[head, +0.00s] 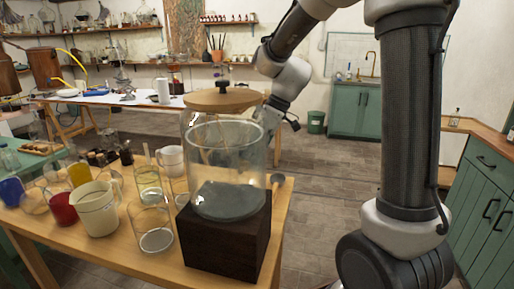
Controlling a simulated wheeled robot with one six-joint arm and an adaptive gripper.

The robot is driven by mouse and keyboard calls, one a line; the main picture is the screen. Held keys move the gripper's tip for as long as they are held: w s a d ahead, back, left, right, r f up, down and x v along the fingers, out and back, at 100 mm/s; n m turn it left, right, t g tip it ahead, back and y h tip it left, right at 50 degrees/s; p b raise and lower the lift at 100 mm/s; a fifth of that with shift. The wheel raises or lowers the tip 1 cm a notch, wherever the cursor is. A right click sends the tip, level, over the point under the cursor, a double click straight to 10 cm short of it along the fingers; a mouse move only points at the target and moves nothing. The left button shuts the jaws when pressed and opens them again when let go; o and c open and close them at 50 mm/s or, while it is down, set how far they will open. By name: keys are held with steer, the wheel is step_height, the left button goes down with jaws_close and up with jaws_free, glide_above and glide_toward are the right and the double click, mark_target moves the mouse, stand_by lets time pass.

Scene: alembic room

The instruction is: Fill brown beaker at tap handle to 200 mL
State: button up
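A large glass jar (228,165) with a wooden lid (222,98) stands on a dark wooden block (225,235) on the table. My gripper (268,120) is beside the jar's upper right, partly seen through or behind the glass. Its fingers are not clear, and I cannot tell whether it holds anything.
Several vessels crowd the table left of the jar: a cream jug (97,212), a red beaker (62,208), a blue beaker (11,191), a clear beaker (152,225) and a white mug (171,160). Open floor (325,200) lies right of the table. Green cabinets (487,195) stand at the right.

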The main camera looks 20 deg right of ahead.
jaws_close()
steer(key=c, duration=0.6)
jaws_free()
steer(key=shift+w+d+n+g, duration=0.1)
steer(key=shift+w+n+g, duration=0.15)
steer(key=shift+n, duration=0.35)
steer(key=shift+w+d+n+g, duration=0.1)
steer(key=shift+n+g, duration=0.15)
steer(key=shift+n, duration=0.35)
steer(key=shift+s+a+m+t, duration=0.1)
steer(key=shift+s+m+t, duration=0.15)
steer(key=shift+m, duration=0.4)
steer(key=shift+s+a+m+t, duration=0.1)
steer(key=shift+m+t, duration=0.15)
steer(key=shift+m, duration=0.4)
